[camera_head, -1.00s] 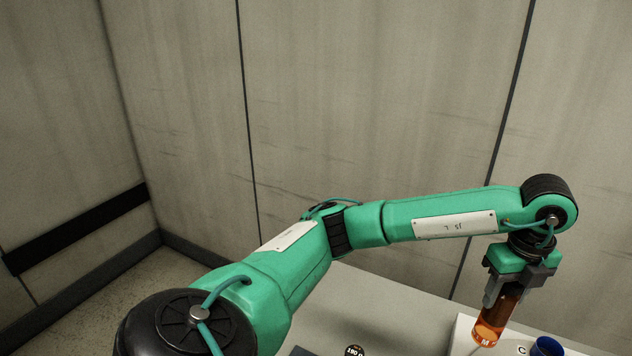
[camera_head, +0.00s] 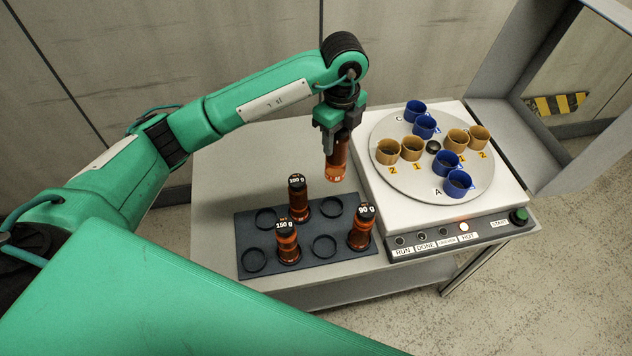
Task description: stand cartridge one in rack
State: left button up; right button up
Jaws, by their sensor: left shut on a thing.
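My left gripper (camera_head: 337,136) points down, shut on an orange-brown cartridge (camera_head: 336,164). It holds the cartridge upright, above and behind the rack, near the machine's left edge. Small marking shows low on the cartridge, too small to read surely. The dark grey rack (camera_head: 305,262) lies on the table with ring-shaped places. Three cartridges with black caps stand in it: one marked 180 g (camera_head: 299,200) at the back, one marked 150 g (camera_head: 287,243) in front, one marked 90 g (camera_head: 361,230) at right. Several rings are empty, including front-left (camera_head: 253,261) and front-middle (camera_head: 324,246). My right gripper is out of view.
A white machine (camera_head: 375,185) stands right of the rack. Its round plate (camera_head: 432,185) carries blue and tan cups. Its grey lid (camera_head: 520,90) stands open. The front panel has RUN, DONE and HOT labels, a lit lamp (camera_head: 464,227) and a green button (camera_head: 519,215). Bare table (camera_head: 225,180) lies behind the rack.

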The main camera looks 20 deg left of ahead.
aim_at(335, 172)
pick_arm(q)
notch_tip(335, 172, down, 11)
jog(key=shift+f+p, duration=0.2)
jog(key=shift+p, duration=1)
jog(key=shift+f, duration=0.5)
notch_tip(335, 172, down, 4)
jog(key=shift+p, duration=0.35)
jog(key=o, duration=1.4)
